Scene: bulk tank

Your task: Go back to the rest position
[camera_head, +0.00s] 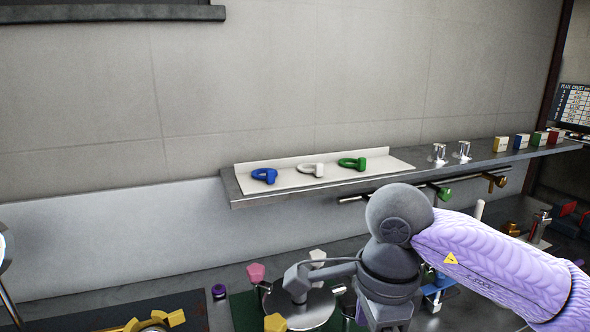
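My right arm (495,262), in a lilac sleeve, comes in from the right and bends down at a grey joint (399,213) over the bench. The fingers of my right gripper do not show; the grey joints and the bottom edge of the picture hide where they would be. My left gripper is not in view. I cannot tell whether either gripper holds anything.
Several coloured blocks stand farther right. A steel disc (318,306) and coloured knobs, one pink (256,272), crowd the bench near my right arm.

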